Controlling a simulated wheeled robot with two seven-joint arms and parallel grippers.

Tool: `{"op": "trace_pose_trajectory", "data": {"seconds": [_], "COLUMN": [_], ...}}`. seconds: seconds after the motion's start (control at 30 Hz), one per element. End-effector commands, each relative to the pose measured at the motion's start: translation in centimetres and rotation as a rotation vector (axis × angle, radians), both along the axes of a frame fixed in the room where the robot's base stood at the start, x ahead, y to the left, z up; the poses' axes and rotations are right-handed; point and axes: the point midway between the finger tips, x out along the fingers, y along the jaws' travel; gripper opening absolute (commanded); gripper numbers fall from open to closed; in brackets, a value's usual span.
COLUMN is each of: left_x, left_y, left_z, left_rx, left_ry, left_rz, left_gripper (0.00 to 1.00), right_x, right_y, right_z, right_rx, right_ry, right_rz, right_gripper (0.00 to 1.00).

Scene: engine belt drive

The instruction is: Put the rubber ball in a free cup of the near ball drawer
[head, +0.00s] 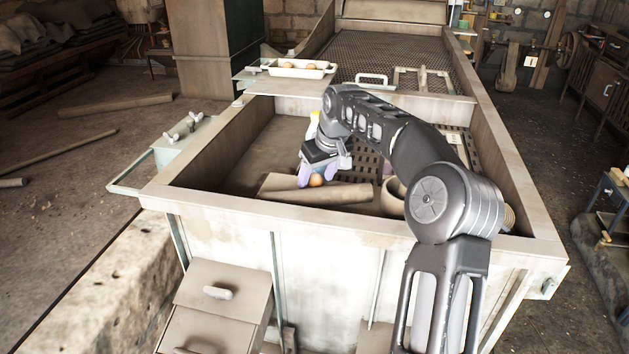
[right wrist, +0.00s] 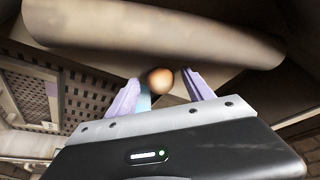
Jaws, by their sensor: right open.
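The rubber ball (head: 316,180), small and orange-brown, is low inside the big pale bin, close to a long pale roll. It also shows in the right wrist view (right wrist: 160,80). My right gripper (head: 317,174) is open, pointing down, with its purple fingers on either side of the ball. In the right wrist view the ball sits between the fingertips (right wrist: 161,76), with gaps that look clear. A white tray (head: 330,69) holding orange balls stands at the bin's far left; I cannot tell whether it is the near ball drawer or which cups are free. My left gripper is not in view.
The pale roll (head: 345,193) lies just beside the ball and fingers. The bin's front wall (head: 300,222) and left wall (head: 215,150) rise around them. A round pale cup-like part (head: 393,195) is to the right. A dark perforated grid (head: 370,160) lies behind.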

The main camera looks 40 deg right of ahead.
Motion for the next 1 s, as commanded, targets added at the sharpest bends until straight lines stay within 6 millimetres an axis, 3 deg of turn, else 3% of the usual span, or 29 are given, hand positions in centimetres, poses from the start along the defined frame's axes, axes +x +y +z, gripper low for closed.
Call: {"op": "trace_pose_trajectory", "data": {"seconds": [0.2, 0.9, 1.0], "left_x": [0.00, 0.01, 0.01], "left_y": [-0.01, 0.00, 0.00], "left_z": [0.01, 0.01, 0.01], "left_rx": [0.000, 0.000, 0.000], "left_ry": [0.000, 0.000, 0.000], "left_rz": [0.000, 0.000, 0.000], "left_gripper": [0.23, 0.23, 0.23], "right_x": [0.00, -0.01, -0.01], "right_y": [-0.01, -0.01, -0.01], "right_z": [0.03, 0.02, 0.02], "right_rx": [0.000, 0.000, 0.000], "right_ry": [0.000, 0.000, 0.000], "right_rz": [0.000, 0.000, 0.000], "right_gripper": [0.60, 0.03, 0.00]}}
